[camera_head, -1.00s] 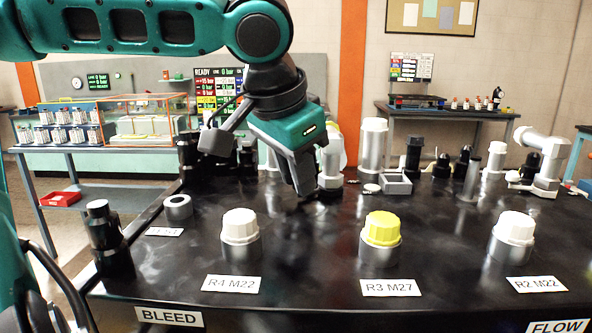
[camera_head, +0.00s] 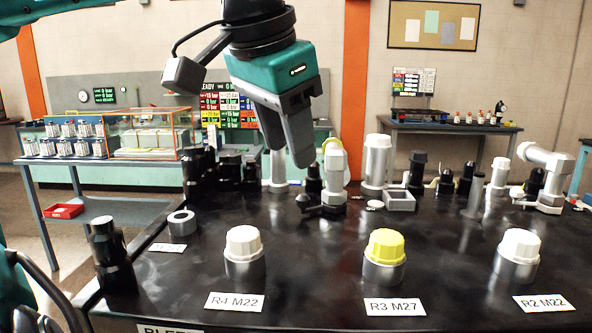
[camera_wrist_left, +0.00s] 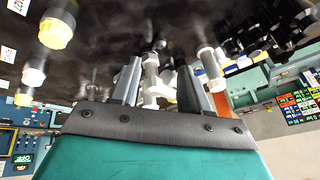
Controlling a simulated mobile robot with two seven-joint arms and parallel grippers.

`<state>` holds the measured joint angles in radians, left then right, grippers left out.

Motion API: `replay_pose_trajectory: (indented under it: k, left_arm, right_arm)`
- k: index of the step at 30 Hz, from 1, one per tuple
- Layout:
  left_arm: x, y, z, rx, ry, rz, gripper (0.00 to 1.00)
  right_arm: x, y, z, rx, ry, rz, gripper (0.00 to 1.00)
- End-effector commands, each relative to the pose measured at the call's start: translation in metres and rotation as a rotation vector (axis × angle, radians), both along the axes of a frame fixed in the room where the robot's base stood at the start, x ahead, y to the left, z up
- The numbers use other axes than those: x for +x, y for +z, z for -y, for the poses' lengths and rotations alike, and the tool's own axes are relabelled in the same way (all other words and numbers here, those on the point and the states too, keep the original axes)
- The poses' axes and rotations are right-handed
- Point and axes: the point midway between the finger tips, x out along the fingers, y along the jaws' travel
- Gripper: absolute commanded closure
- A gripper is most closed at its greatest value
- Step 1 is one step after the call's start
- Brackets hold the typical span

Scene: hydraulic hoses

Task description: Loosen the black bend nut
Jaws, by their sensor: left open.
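My left gripper (camera_head: 288,155) is open and empty, pointing down above the back half of the black bench. A silver bend fitting (camera_head: 334,182) stands just right of and below its fingers, with a dark round end (camera_head: 303,201) at its left foot. I cannot tell for sure whether that dark part is the black bend nut. In the left wrist view, the open fingers (camera_wrist_left: 160,68) frame a pale fitting (camera_wrist_left: 152,76), with clear space around it. Another silver fitting (camera_wrist_left: 208,60) shows beside the right finger. My right gripper is not in view.
White-capped R4 (camera_head: 243,250), yellow-capped R3 (camera_head: 384,255) and white-capped R2 (camera_head: 517,253) ports stand along the front. Black fittings (camera_head: 228,168) crowd the back left. The middle of the bench is clear.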

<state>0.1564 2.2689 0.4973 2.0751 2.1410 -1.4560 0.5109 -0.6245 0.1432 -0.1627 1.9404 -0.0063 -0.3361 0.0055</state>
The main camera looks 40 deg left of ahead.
Motion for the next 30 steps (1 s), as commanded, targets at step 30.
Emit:
replay_pose_trajectory:
  k: [30]
  left_arm:
    - [-0.018,0.040,0.005,0.000,-0.001,0.000,0.54]
  right_arm:
    - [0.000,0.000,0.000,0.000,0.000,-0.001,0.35]
